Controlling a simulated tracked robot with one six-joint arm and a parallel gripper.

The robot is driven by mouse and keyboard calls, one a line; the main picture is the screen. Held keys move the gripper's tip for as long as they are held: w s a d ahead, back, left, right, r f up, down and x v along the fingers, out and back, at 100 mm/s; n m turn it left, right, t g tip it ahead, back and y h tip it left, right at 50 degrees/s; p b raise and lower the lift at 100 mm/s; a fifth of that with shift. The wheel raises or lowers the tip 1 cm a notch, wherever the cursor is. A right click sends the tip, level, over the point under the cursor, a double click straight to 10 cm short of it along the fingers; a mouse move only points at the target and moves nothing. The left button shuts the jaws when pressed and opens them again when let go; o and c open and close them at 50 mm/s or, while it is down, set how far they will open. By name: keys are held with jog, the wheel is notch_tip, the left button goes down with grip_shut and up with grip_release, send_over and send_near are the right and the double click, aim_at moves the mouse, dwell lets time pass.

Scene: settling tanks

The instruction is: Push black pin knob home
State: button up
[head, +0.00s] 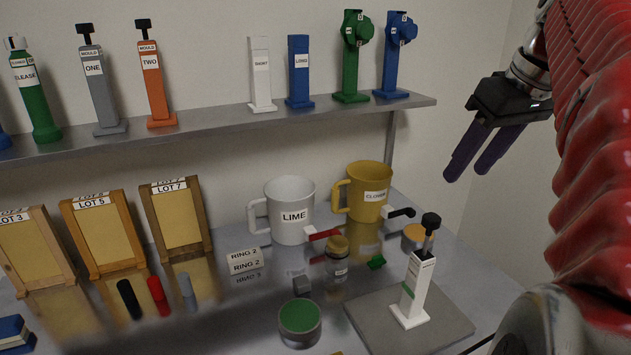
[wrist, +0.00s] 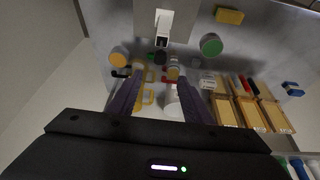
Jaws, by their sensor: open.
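A black pin knob (head: 431,221) sits on a grey pin that stands up out of the top of a white post (head: 414,290). A gap with bare pin shows between the knob and the post top. The post stands upright on a grey plate (head: 365,318) at the right of the bench and has a green mark on its side. The white post (wrist: 163,27) also shows at the top of the wrist view, with a dark knob (wrist: 160,57) below it. My gripper (head: 469,173) is open and empty, raised above and to the right of the post, well apart from it.
A yellow mug (head: 366,204), white LIME mug (head: 291,228), small jar (head: 337,265) and green-topped round tin (head: 300,320) stand near the plate. A shelf (head: 210,125) with several labelled posts runs behind. Framed lot boards (head: 100,235) stand left.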

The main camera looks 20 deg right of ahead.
aim_at(432, 217)
jog(key=x, duration=1.4)
jog(key=shift+c, duration=0.4)
jog(key=shift+r, duration=0.1)
grip_shut()
